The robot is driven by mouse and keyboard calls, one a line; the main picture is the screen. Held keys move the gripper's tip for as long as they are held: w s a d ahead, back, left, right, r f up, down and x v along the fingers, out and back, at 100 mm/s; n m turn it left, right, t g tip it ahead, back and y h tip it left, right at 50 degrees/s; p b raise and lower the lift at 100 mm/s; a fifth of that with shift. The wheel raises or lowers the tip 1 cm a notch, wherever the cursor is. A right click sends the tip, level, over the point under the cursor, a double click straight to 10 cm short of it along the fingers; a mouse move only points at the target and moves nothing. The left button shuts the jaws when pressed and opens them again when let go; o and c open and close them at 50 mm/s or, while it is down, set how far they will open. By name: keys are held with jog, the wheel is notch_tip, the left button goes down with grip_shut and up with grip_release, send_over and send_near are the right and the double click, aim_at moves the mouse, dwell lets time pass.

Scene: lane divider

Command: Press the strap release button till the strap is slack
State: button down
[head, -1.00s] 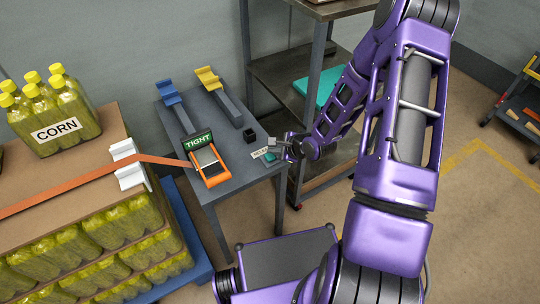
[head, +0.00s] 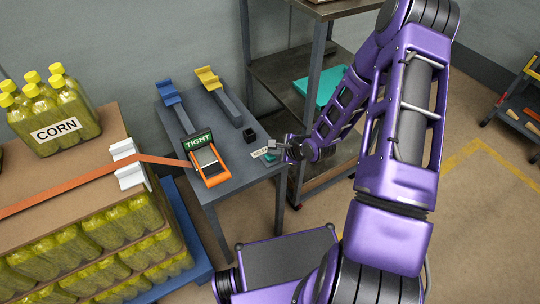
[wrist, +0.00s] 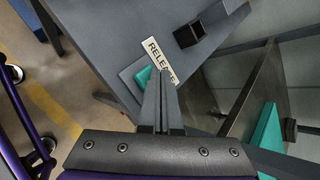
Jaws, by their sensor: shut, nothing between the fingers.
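The teal release button (wrist: 144,76) sits on the grey table beside a white RELEASE label (wrist: 160,56), partly hidden by my fingers. In the head view only a bit of teal shows near the label (head: 262,153). My gripper (wrist: 161,74) is shut and empty, its fingertips over or just beside the button; I cannot tell whether they touch. It also shows at the table's right edge in the head view (head: 274,147). The orange strap (head: 90,180) runs straight from the load to the orange ratchet (head: 210,166). The green sign (head: 198,141) reads TIGHT.
Blue (head: 172,97) and yellow (head: 212,82) levers are at the table's back. A shelf unit with a teal item (head: 322,88) stands close on the right. Corn bottles (head: 52,108) stand on the stacked load at left.

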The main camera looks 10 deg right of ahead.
aim_at(273, 157)
jog(key=shift+f, duration=0.55)
dwell(0.9)
jog(key=shift+r, duration=0.15)
jog(key=shift+r+p, duration=0.8)
jog(key=shift+p, duration=0.15)
notch_tip(273, 157, up, 5)
jog(key=p, duration=0.4)
jog(key=shift+r+p, duration=0.1)
jog(key=shift+p, duration=0.25)
